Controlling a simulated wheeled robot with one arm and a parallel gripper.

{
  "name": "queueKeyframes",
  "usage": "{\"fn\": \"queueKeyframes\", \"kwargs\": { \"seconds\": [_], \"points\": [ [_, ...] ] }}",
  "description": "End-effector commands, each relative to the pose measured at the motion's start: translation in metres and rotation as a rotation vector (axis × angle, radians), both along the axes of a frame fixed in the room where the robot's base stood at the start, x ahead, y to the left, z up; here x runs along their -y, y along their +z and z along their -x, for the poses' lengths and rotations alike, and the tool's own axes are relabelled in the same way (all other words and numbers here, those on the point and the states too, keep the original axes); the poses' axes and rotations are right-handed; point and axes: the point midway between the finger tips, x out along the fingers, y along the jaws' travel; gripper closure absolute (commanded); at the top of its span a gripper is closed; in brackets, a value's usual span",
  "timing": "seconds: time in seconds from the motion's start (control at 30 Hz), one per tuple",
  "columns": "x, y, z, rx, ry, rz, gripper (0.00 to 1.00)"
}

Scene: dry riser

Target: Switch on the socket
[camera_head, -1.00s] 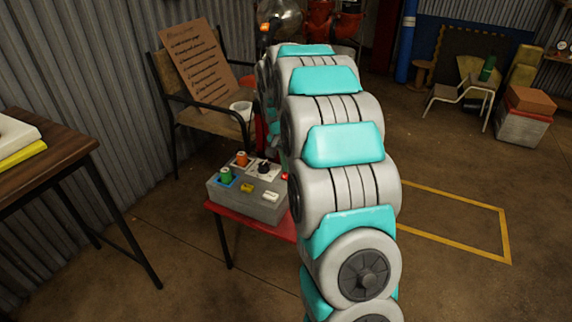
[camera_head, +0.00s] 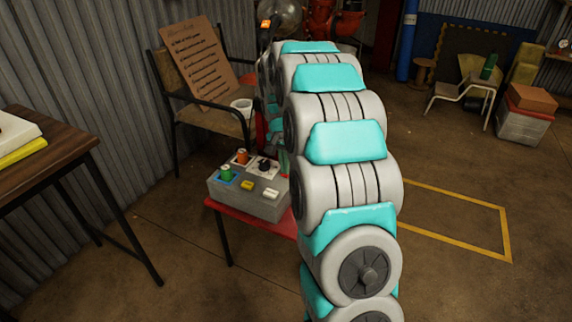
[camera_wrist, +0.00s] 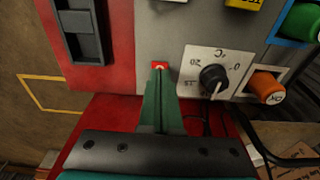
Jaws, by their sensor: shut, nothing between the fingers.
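A grey control box (camera_head: 247,200) sits on a red table and carries knobs and switches on top. In the wrist view the box (camera_wrist: 180,30) fills the upper part, with a small red switch (camera_wrist: 160,65) near its edge. I cannot tell which part is the socket. My gripper (camera_wrist: 161,70) is shut and empty, its green fingers narrowing to tips right at the red switch. I cannot tell whether they touch it. In the head view my arm hides most of the gripper and the box's right end.
Beside the red switch are a white dial (camera_wrist: 214,78) and an orange knob (camera_wrist: 267,87). A green knob (camera_wrist: 301,22) stands farther right. A black bracket-like fitting (camera_wrist: 80,30) lies on the red surface at left. A chair (camera_head: 205,110) with a cardboard sign stands behind the box.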

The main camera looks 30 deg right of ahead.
Motion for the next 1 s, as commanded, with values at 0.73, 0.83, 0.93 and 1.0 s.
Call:
{"fn": "queueKeyframes", "kwargs": {
  "seconds": [0.73, 0.83, 0.93, 1.0],
  "points": [
    [-0.009, 0.095, 0.013, 0.005, 0.003, 0.001, 1.0],
    [-0.012, 0.112, 0.016, 0.003, 0.003, 0.001, 1.0],
    [-0.014, 0.125, 0.018, 0.003, 0.003, 0.001, 1.0],
    [-0.015, 0.132, 0.019, 0.003, 0.002, 0.0, 1.0]
  ]
}}
